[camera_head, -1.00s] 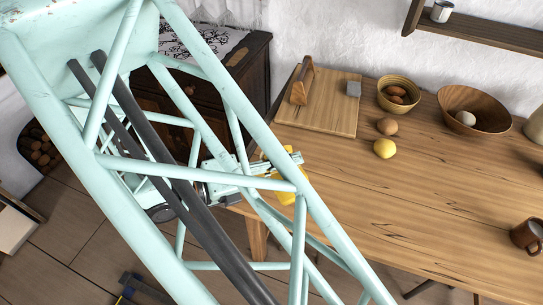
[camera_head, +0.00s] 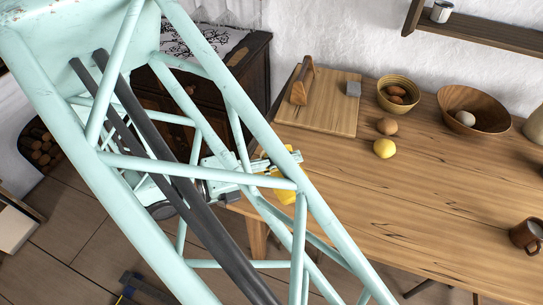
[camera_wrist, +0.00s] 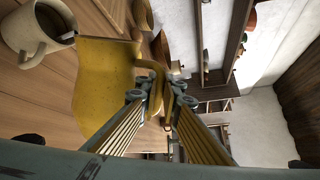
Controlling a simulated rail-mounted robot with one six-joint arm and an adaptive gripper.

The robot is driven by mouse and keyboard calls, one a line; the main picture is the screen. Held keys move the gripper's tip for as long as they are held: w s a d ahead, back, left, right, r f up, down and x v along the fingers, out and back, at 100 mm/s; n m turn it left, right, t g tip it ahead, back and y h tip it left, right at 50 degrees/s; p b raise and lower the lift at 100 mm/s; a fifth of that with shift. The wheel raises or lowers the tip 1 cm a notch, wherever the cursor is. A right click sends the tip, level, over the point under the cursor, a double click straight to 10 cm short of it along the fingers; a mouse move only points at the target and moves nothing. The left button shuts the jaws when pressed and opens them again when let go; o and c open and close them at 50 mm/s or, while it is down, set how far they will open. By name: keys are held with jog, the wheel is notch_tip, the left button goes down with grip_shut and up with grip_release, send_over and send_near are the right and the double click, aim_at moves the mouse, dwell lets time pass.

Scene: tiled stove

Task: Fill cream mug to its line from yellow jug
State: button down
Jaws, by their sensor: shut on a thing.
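The yellow jug (camera_wrist: 105,80) is in the wrist view, with my gripper (camera_wrist: 160,92) shut on its handle. The jug looks strongly tilted compared with the mug, its rim edge towards the mug. The cream mug (camera_wrist: 28,35) stands on the table at the upper left, close to that rim. Its inside looks dark; its line and any stream are not visible. In the head view my arm's frame covers most of my gripper (camera_head: 275,162), and only parts of the yellow jug (camera_head: 285,196) show. The cream mug is hidden there.
The wooden table (camera_head: 400,210) has a wide clear middle. A lemon (camera_head: 385,148), a bowl of eggs (camera_head: 398,95), a wooden bowl (camera_head: 474,110) and a board (camera_head: 318,112) stand at the back. A brown mug (camera_head: 527,235) is at the right edge.

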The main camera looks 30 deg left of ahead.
jog(key=shift+w+a+r+n+p, duration=0.45)
jog(key=shift+a+p, duration=0.1)
jog(key=shift+p, duration=0.55)
dwell(1.7)
jog(key=shift+s, duration=0.1)
jog(key=shift+s+d+f+m+b, duration=0.3)
jog(key=shift+d+f+b, duration=0.2)
jog(key=shift+b, duration=0.65)
jog(key=d+f+m+b, duration=0.1)
jog(key=s+f+m+b, duration=0.1)
jog(key=b, duration=0.1)
jog(key=shift+s+d+f, duration=0.1)
jog(key=shift+d+f, duration=0.1)
jog(key=shift+d, duration=0.15)
jog(key=shift+d+f, duration=0.1)
jog(key=shift+m+t+y, duration=0.25)
jog(key=shift+t+y, duration=0.05)
